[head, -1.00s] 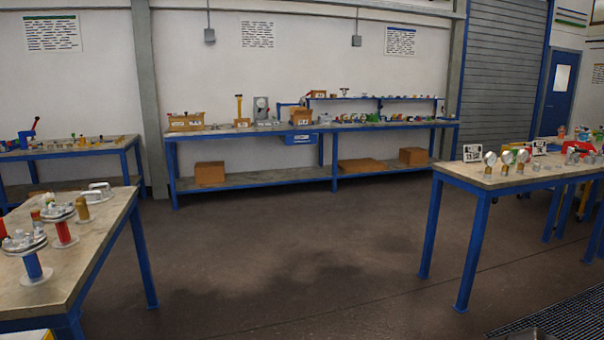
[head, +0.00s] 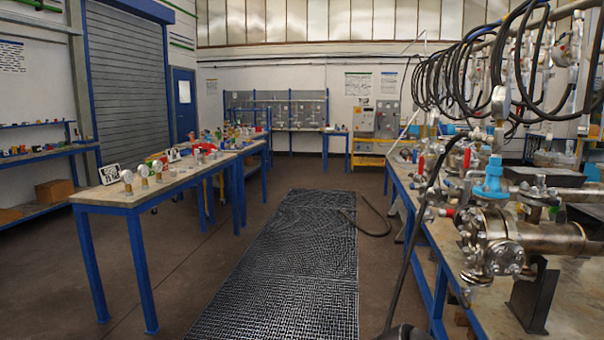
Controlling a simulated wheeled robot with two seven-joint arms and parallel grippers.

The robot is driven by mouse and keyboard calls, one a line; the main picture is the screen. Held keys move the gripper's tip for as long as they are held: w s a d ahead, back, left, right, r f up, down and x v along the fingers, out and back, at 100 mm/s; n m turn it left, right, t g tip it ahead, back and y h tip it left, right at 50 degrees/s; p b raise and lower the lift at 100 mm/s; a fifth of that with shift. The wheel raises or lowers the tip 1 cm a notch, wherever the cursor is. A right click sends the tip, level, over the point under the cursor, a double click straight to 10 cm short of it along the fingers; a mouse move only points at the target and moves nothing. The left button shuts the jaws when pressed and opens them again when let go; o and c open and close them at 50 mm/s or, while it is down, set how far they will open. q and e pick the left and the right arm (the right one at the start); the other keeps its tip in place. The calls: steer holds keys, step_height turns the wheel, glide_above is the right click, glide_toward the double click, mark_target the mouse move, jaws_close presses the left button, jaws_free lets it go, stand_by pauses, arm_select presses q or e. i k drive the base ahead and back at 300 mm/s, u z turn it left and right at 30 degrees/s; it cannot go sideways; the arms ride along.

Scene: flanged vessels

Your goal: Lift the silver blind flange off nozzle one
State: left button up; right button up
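A horizontal silver flanged vessel (head: 545,238) lies on a stand on the right bench. A bolted silver flange (head: 492,245) closes its near left end, with a blue valve (head: 491,178) above it. I see no label for nozzle one, so I cannot tell whether this flange is the blind flange of the task. Neither of my grippers is in view.
The right bench (head: 455,262) carries fittings, with looped black hoses (head: 468,78) hanging above. A left bench (head: 150,190) holds gauges (head: 143,172). A floor grating (head: 285,265) lies between them. A dark hose (head: 372,212) lies across the grating's right edge.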

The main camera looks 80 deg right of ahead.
mark_target(539, 179)
steer(key=z, duration=3.95)
